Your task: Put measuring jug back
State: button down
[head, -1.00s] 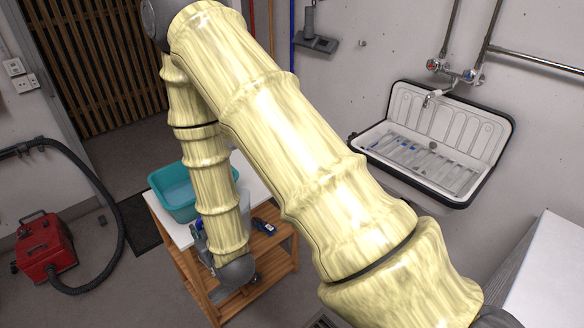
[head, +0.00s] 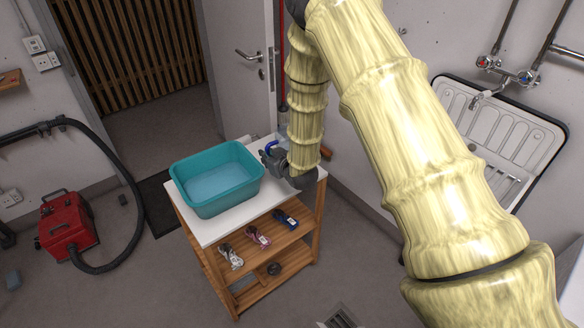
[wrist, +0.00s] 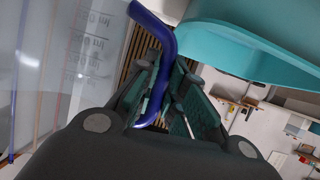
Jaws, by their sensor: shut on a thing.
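The measuring jug (wrist: 75,75) is clear plastic with printed markings and a blue handle, filling the left of the wrist view. My gripper (wrist: 165,80) is shut on the jug's blue handle. In the head view, my gripper (head: 274,160) is at the back right of the wooden trolley's white top (head: 222,228), beside the teal basin. A bit of the blue handle (head: 271,147) shows there; my gripper and arm hide most of the jug. I cannot tell whether the jug touches the top.
The teal basin (head: 184,190) stands on the trolley top and shows close by in the wrist view (wrist: 250,45). Several small items, including a dark blue one (head: 286,219), lie on the shelf below. A red vacuum cleaner (head: 67,226) stands left; a wall sink (head: 520,135) is right.

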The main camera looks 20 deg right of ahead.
jog(key=w+d+r+n+y, duration=0.1)
jog(key=w+d, duration=0.1)
jog(key=w, duration=0.4)
jog(key=shift+w+a+f+p, duration=0.1)
jog(key=shift+f+p, duration=0.95)
jog(key=shift+f, duration=1.3)
jog(key=shift+w+f+p, duration=0.1)
jog(key=shift+f+p, duration=0.9)
jog(key=shift+f, duration=1.35)
jog(key=shift+f, duration=0.15)
jog(key=c, duration=1.8)
grip_release()
jog(key=shift+s, duration=0.1)
jog(key=shift+o, duration=0.2)
